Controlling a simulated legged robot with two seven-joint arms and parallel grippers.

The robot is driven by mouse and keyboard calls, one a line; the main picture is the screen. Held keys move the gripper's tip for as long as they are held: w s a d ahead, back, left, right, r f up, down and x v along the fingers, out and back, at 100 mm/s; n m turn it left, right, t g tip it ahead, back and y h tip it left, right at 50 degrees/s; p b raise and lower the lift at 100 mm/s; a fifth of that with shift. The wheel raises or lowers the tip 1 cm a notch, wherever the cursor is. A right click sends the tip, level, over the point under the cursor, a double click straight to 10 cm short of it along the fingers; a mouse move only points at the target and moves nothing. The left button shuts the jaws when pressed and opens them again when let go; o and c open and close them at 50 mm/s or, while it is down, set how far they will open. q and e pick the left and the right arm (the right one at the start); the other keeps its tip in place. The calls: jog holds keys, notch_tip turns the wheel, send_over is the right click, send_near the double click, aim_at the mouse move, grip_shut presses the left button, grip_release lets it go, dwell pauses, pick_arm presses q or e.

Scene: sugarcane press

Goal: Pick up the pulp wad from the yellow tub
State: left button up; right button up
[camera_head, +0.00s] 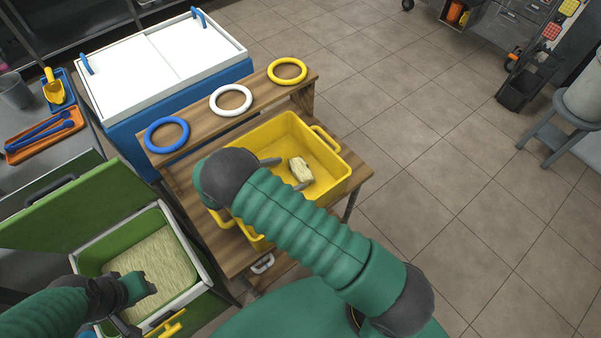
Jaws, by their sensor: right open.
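The pale, fibrous pulp wad (300,169) lies in the yellow tub (335,172), towards its right side. My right gripper (287,174) reaches into the tub with its jaws open. One grey fingertip shows left of the wad and the other just below it. The wad is at or just beyond the fingertips; I cannot tell whether they touch it. My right arm hides the gripper's body and part of the tub. My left gripper (124,318) is at the lower left by the green bin, and its jaw state is unclear.
The tub stands on a wooden table (182,184) with blue, white and yellow rings on its raised shelf. The green bin (92,262) holds pale fibrous material, its lid open. A white-topped blue cooler (165,65) stands behind.

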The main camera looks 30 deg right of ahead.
aim_at(301, 170)
jog(key=x, duration=0.7)
jog(key=shift+r, duration=0.3)
jog(key=c, duration=1)
